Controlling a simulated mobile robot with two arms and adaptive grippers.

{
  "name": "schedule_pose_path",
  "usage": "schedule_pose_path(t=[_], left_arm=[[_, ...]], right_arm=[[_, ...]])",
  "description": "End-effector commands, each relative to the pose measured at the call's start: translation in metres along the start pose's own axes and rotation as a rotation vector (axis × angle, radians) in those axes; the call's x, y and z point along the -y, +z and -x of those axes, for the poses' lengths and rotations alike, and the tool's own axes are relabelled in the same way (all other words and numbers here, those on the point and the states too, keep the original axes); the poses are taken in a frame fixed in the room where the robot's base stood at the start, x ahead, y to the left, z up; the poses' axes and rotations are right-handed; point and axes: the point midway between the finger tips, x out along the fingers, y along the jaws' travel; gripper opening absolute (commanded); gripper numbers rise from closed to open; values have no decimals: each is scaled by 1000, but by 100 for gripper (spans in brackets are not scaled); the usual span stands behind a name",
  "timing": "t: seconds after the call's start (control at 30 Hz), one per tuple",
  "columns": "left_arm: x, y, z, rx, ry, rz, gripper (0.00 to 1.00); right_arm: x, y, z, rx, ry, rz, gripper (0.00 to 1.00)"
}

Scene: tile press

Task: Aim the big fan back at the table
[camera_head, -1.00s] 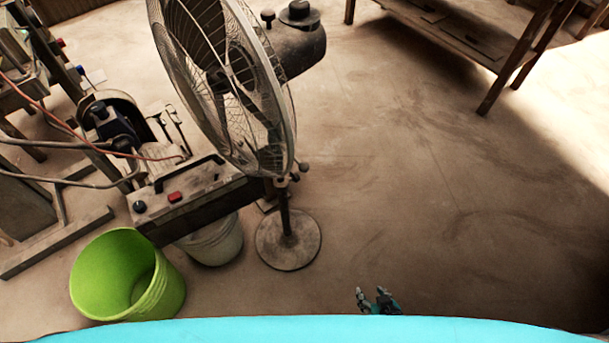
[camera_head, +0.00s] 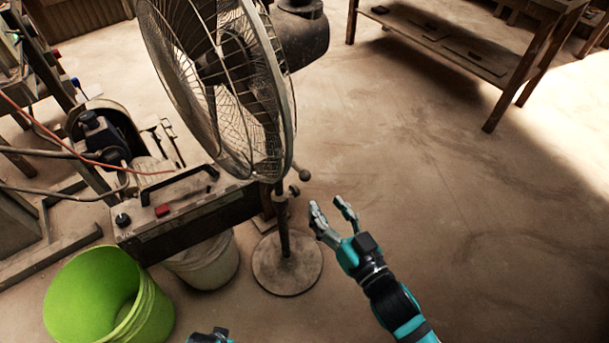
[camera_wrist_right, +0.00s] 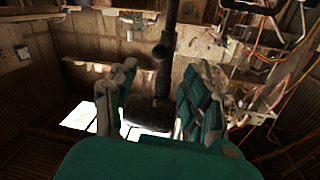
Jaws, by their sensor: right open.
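The big fan (camera_head: 262,110) stands left of centre in the head view, on a pole with a round base (camera_head: 287,265). Its wire cage faces left, over the press machine (camera_head: 190,205); its dark motor housing (camera_head: 302,35) is at the back right. My right gripper (camera_head: 328,206) is open and empty, right of the pole and apart from it. In the right wrist view, the open fingers (camera_wrist_right: 158,95) frame a dark pole (camera_wrist_right: 167,50) and a dark block, apparently parts of the fan. Of my left arm only a small dark and teal piece (camera_head: 210,337) shows at the bottom edge.
A green bucket (camera_head: 150,315) and a whitish bucket (camera_head: 205,265) stand below the machine, left of the fan base. Cables hang at the left. A wooden table (camera_head: 455,55) stands at the back right. The floor right of the fan is clear.

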Motion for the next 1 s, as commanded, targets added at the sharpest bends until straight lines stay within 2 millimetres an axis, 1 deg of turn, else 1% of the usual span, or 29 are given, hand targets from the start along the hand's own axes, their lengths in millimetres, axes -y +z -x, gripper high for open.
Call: schedule_pose_path(t=[0.03, 0.1, 0.3, 0.4, 0.5, 0.67, 0.93, 1.0], left_arm=[[0, -1, 1, -1, 0, 0, 49], [0, -4, 3, -4, -1, 1, 49], [1, -11, 10, -10, -2, 2, 49], [1, -14, 13, -11, -2, 2, 49], [1, -17, 17, -13, -2, 3, 49], [1, -19, 22, -13, -2, 4, 49], [1, -18, 22, -12, -2, 4, 49], [1, -18, 22, -13, -2, 4, 49]], right_arm=[[-1, 0, -13, -3, 0, 3, 49], [0, 0, -28, -2, 0, 3, 49], [0, 1, -69, -1, 0, 2, 49], [-1, 1, -85, -1, 1, 1, 49], [-1, 1, -96, 1, 1, 2, 49], [0, 1, -105, 2, 1, 2, 49], [0, 1, -105, 2, 1, 1, 49], [0, 1, -105, 2, 1, 1, 40]])
